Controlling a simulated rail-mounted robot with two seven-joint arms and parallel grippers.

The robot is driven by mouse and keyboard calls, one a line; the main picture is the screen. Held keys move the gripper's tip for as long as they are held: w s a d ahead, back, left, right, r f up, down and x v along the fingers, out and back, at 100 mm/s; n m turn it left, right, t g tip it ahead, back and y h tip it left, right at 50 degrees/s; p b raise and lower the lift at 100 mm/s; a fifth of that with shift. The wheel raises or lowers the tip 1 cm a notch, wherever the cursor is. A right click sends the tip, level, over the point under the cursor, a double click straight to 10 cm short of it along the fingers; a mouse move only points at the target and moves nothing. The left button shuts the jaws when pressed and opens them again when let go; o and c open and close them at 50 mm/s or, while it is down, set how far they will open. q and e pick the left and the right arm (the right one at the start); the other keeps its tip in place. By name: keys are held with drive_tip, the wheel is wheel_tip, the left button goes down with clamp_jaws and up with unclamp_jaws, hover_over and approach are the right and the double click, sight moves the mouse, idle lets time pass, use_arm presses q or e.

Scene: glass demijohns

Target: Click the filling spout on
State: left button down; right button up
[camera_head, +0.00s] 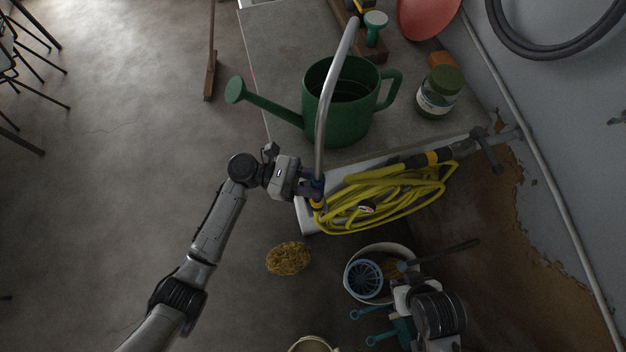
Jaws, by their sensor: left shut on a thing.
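The filling spout (322,118) is a long grey metal tube with a curved top, standing near upright in front of the green watering can. Its lower end has a blue collar (318,183). My left gripper (313,188) is shut on the spout at this lower end. A yellow hose fitting (318,204) shows directly below the fingers. The fingers partly hide the joint, so I cannot tell whether spout and fitting are locked together. The yellow hose (400,197) lies coiled to the right. My right arm's end (408,296) is at the lower right; its fingers are not clear.
The green watering can (335,129) stands on the grey table (272,40) behind the spout, with a green-lidded jar (439,92) to its right. A bucket (408,252) with a blue basket (364,279) and a yellow sponge (289,258) are below.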

idle(0.3)
use_arm(q)
drive_tip(key=shift+f, duration=0.5)
idle(0.4)
drive_tip(key=shift+f+b, duration=0.5)
drive_tip(key=shift+f, duration=0.3)
drive_tip(key=shift+f, duration=0.15)
idle(0.9)
drive_tip(key=c, duration=0.8)
unclamp_jaws()
drive_tip(key=shift+o, duration=0.2)
drive_tip(key=shift+a, duration=0.1)
